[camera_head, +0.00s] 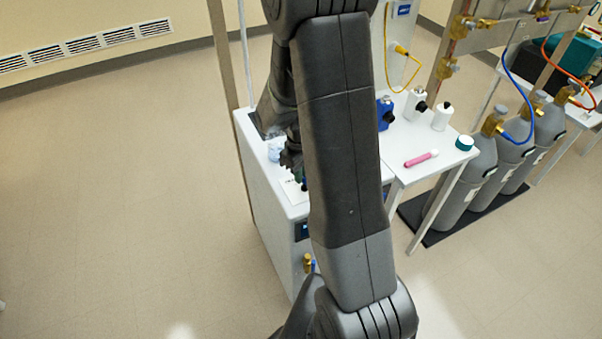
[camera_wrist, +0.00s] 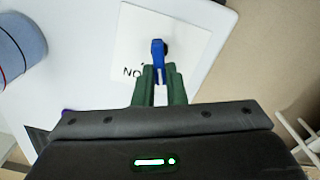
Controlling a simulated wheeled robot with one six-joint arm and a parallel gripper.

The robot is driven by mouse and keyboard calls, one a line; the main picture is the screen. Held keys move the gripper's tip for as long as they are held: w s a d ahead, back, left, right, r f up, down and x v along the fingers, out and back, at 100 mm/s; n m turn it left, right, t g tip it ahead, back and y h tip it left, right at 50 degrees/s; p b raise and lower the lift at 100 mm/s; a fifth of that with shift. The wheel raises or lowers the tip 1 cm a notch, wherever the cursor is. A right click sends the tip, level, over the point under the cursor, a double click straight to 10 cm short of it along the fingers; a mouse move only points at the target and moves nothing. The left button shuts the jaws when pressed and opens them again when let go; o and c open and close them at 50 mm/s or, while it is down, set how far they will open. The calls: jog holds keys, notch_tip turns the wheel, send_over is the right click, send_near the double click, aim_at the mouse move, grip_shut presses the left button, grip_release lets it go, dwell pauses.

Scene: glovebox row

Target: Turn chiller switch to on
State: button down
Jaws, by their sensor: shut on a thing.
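The chiller switch is a blue lever (camera_wrist: 158,52) on a white label plate (camera_wrist: 190,38) in the wrist view. Part of a printed word, "NO", shows beside it, and the rest is covered. My gripper (camera_wrist: 160,72) has green fingers closed on the lever's near end, one finger on each side. In the head view the white chiller cabinet (camera_head: 262,196) stands under my arm. My gripper (camera_head: 303,180) is over its top, and the switch there is mostly hidden by my arm.
A blue-grey round object (camera_wrist: 20,50) stands left of the plate. A white side table (camera_head: 400,165) holds a pink tube (camera_head: 421,159), white bottles (camera_head: 442,116) and a teal-lidded jar (camera_head: 464,143). Grey gas cylinders (camera_head: 478,170) stand at the right. The floor at left is clear.

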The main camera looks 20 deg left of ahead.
jog(key=shift+w+d+m+b, duration=0.15)
jog(key=shift+m+b, duration=0.65)
jog(key=shift+m, duration=1.4)
jog(key=shift+w, duration=0.1)
jog(key=c, duration=1.5)
grip_release()
jog(key=shift+r, duration=0.1)
notch_tip(320, 180, up, 14)
jog(key=shift+f+b, duration=0.15)
jog(key=shift+b, duration=0.2)
jog(key=shift+f, duration=0.1)
notch_tip(320, 180, down, 14)
jog(key=shift+r+p, duration=0.15)
jog(key=shift+p, duration=0.2)
